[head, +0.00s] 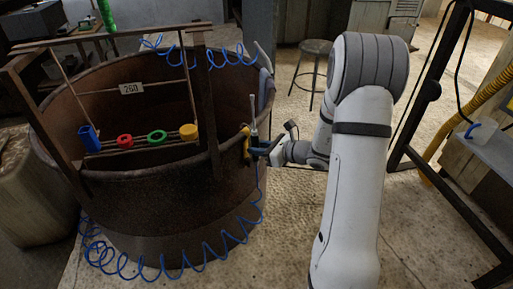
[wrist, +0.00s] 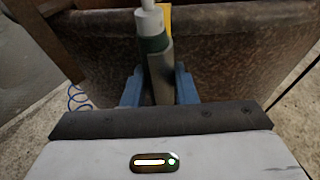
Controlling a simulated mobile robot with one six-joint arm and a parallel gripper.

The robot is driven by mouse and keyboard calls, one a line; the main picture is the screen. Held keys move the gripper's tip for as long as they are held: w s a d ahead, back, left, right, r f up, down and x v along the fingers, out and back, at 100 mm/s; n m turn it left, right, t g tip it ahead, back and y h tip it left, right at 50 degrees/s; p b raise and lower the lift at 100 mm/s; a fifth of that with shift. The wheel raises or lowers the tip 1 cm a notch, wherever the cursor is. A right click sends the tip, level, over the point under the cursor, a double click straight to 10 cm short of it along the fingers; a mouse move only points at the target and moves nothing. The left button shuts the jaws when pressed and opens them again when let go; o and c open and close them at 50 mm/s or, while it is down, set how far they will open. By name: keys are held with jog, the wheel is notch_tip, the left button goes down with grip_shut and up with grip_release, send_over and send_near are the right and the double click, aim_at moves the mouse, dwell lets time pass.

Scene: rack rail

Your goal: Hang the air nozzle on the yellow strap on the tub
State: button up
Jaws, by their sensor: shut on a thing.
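The air nozzle (head: 254,112) stands roughly upright at the right rim of the rusty tub (head: 170,215), its pale tip upward. In the wrist view the nozzle (wrist: 153,42) has a white tip and a dark green body. My gripper (head: 259,148) is shut on it, with a blue finger on each side; the wrist view shows these fingers (wrist: 158,90) too. The yellow strap (head: 246,144) hangs over the tub's rim right beside the nozzle. In the wrist view a bit of the strap (wrist: 166,14) shows behind the nozzle. I cannot tell whether they touch.
A blue coiled hose (head: 185,262) runs around the tub's foot. A rail frame on the tub carries coloured rings (head: 157,137), a blue square piece (head: 89,138) and a "260" tag (head: 131,88). A stool (head: 315,48) stands behind. A dark metal frame (head: 425,100) is at right.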

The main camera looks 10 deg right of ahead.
jog(key=shift+f, duration=0.15)
jog(key=shift+f+b, duration=0.6)
jog(key=shift+b, duration=0.05)
jog(key=o, duration=0.8)
